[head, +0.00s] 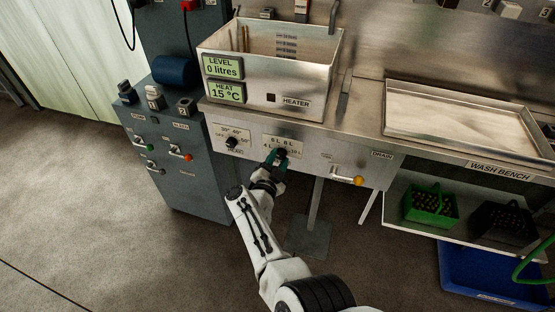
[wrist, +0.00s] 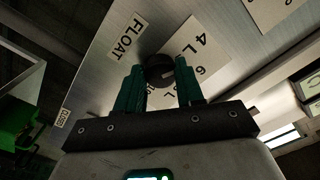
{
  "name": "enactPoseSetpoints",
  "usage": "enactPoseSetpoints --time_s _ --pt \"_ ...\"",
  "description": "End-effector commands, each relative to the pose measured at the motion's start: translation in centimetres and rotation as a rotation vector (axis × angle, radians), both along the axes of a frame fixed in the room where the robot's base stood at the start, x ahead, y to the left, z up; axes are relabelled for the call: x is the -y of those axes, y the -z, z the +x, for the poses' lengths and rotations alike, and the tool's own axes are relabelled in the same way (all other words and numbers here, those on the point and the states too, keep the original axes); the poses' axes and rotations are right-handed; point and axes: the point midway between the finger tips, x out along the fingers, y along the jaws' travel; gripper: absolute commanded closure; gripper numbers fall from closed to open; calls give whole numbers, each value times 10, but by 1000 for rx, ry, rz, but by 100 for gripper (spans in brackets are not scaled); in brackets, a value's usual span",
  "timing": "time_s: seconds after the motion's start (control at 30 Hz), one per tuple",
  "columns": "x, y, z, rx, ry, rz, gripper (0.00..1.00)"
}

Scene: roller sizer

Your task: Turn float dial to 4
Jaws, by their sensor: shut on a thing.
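The float dial (head: 282,152) is a dark round knob on the front panel of the steel bench, below the tank. Its white scale plate (head: 270,143) has litre marks; "4 L" and "6 L" read in the wrist view on the plate (wrist: 195,42), next to the FLOAT label (wrist: 127,37). My gripper (head: 277,157) is at the dial, with its teal fingers on either side of it. In the wrist view my gripper (wrist: 160,80) is shut on the dial (wrist: 158,68). A pale mark shows on the knob, but I cannot tell which number it points to.
The heat dial (head: 232,142) is left of the float dial. The drain lever with a yellow knob (head: 358,180) is to the right. The tank's level display (head: 222,67) reads 0 litres and its heat display (head: 226,93) 15 °C. A grey cabinet (head: 180,160) stands at left.

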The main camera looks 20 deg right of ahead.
Motion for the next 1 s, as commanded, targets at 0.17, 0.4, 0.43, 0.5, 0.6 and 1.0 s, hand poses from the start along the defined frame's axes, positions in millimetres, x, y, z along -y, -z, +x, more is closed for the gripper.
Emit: enactPoseSetpoints --time_s 0.17,0.4,0.43,0.5,0.6,1.0 --pt "-2 1 0 -57 -4 -71 94" --pt "-1 2 0 -95 -4 -125 94" --pt "-1 2 0 -97 -4 -128 94" --pt "-1 2 0 -101 -4 -134 93" --pt "-1 2 0 -103 -5 -138 94" --pt "-1 2 0 -103 -5 -138 53"
